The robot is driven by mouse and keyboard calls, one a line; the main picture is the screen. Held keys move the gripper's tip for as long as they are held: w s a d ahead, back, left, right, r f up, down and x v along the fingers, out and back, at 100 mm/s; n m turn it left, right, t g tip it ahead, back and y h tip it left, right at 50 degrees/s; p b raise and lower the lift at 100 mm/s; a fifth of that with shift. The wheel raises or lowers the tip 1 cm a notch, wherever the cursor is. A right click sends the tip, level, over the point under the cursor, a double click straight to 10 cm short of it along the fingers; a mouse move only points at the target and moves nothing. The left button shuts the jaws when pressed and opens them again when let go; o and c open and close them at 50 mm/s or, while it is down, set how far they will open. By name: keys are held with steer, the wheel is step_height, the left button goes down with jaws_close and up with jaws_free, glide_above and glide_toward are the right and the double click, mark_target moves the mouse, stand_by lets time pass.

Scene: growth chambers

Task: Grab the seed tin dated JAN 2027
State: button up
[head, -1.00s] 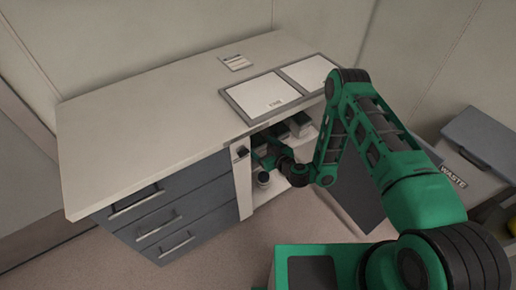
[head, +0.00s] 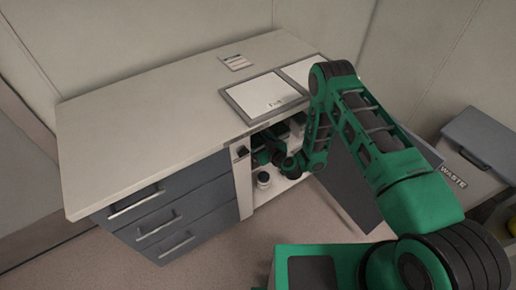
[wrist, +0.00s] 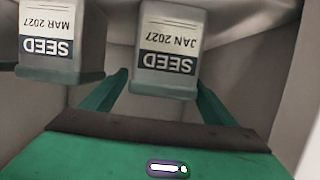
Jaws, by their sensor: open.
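The grey seed tin labelled JAN 2027 (wrist: 168,62) is in the upper middle of the wrist view, its label upside down. A similar tin labelled MAR 2027 (wrist: 58,52) is to its left, with a gap between them. My gripper (wrist: 163,82) is open, with one green finger towards each side of the JAN 2027 tin. I cannot tell whether the fingers touch it. In the head view my gripper (head: 262,152) is inside the open cabinet, and my arm hides most of the tins.
A white jar with a dark top (head: 263,179) stands low at the cabinet opening. The grey cabinet door (head: 345,185) is swung open on the right. The worktop (head: 160,125) is above, with drawers (head: 165,215) at left. A bin marked WASTE (head: 453,176) is at right.

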steer(key=c, duration=1.3)
